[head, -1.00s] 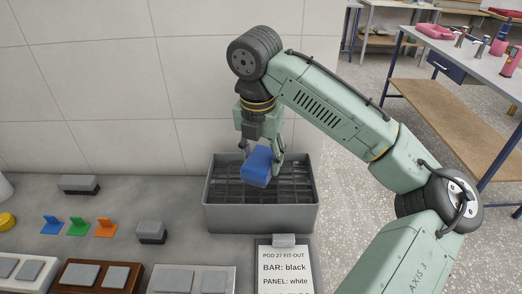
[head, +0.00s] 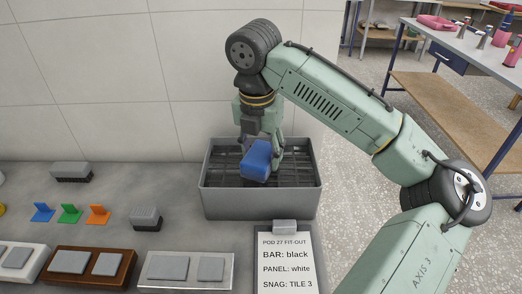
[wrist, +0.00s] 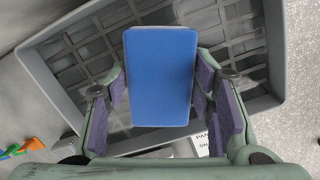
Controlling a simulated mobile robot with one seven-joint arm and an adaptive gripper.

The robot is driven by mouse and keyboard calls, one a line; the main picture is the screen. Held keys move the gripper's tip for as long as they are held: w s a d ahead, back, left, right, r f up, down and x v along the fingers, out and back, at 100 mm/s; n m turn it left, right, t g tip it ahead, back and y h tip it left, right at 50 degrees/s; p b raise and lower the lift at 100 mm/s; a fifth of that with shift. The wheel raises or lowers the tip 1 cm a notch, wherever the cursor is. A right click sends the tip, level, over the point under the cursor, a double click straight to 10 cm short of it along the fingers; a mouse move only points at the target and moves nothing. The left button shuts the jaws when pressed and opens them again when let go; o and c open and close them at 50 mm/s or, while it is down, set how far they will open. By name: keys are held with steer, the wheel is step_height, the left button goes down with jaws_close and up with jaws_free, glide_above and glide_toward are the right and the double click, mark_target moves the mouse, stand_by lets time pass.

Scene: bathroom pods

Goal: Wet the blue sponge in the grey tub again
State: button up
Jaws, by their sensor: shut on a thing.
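The blue sponge (head: 256,160) is held between the fingers of my gripper (head: 261,150), which is shut on it. The sponge is over the grey tub (head: 260,204), seemingly at about rim height in the head view. In the wrist view the sponge (wrist: 160,76) fills the space between my two fingers, and the tub (wrist: 60,85) with its dark grid floor lies behind it. How far the sponge is above the grid is hard to tell. I cannot make out water in the tub.
A clipboard sheet (head: 286,262) lies in front of the tub. Left of it are a grey block (head: 146,218), blue, green and orange wedges (head: 69,213), and sample boards (head: 186,270). A tiled wall (head: 90,70) stands behind. A workbench (head: 470,60) is at the right.

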mark_target(262, 150)
steer(key=shift+f, duration=0.35)
stand_by(1.8)
steer(key=shift+r+p, duration=0.15)
steer(key=shift+p, duration=0.15)
step_height(262, 150, up, 4)
steer(key=p, duration=0.4)
steer(key=shift+r, duration=1.4)
